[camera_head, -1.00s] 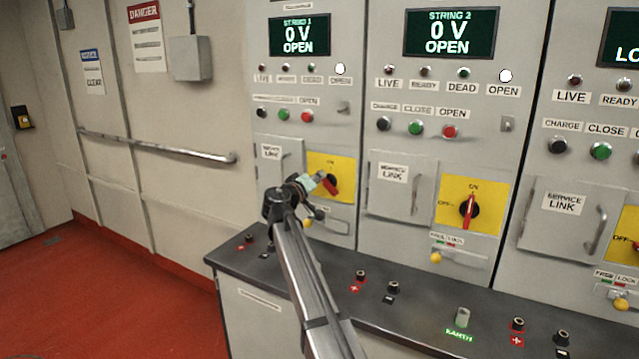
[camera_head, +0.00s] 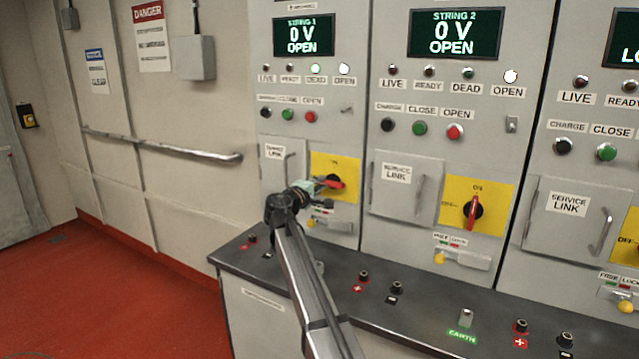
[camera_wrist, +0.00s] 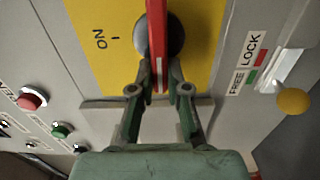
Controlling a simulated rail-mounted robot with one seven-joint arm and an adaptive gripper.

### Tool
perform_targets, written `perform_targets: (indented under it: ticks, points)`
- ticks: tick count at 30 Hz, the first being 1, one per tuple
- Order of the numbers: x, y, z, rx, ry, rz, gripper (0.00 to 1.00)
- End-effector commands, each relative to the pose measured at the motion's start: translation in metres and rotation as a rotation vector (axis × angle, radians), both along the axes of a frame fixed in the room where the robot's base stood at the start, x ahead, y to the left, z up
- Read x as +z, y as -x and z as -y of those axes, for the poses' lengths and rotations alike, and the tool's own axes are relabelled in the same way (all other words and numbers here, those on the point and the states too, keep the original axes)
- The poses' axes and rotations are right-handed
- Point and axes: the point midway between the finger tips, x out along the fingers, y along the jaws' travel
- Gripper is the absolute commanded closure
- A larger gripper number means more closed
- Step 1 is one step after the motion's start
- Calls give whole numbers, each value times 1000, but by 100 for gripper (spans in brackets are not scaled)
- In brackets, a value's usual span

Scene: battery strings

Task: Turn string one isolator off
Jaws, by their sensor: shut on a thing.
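The string 1 isolator has a red handle (camera_head: 334,182) on a yellow plate (camera_head: 346,165). The handle lies about level, across the line to the ON mark. In the wrist view the red handle (camera_wrist: 157,40) runs up and down the picture, with ON on the plate (camera_wrist: 97,30) to its left. My gripper (camera_head: 318,186) is at the handle from the left. In the wrist view its fingertips (camera_wrist: 160,75) close on both sides of the handle's end. The plate's OFF mark is hidden behind my gripper. The string 1 display (camera_head: 304,35) reads 0 V OPEN.
A yellow lock knob (camera_wrist: 293,101) with a FREE/LOCK label sits below the isolator. The service link door (camera_head: 280,170) is shut to the left. The string 2 isolator (camera_head: 473,211) is to the right, its handle upright. A dark bench (camera_head: 430,318) with terminals runs below.

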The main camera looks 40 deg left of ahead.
Motion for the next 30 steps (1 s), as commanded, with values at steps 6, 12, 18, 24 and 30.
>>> perform_targets:
  ticks: [6,12,18,24,30]
  points:
    - [1,-1,-1,1,23,7,100]
    - [1,-1,-1,1,25,7,100]
    - [1,-1,-1,1,24,7,59]
    - [0,-1,0,0,22,6,59]
    - [0,4,1,1,21,6,59]
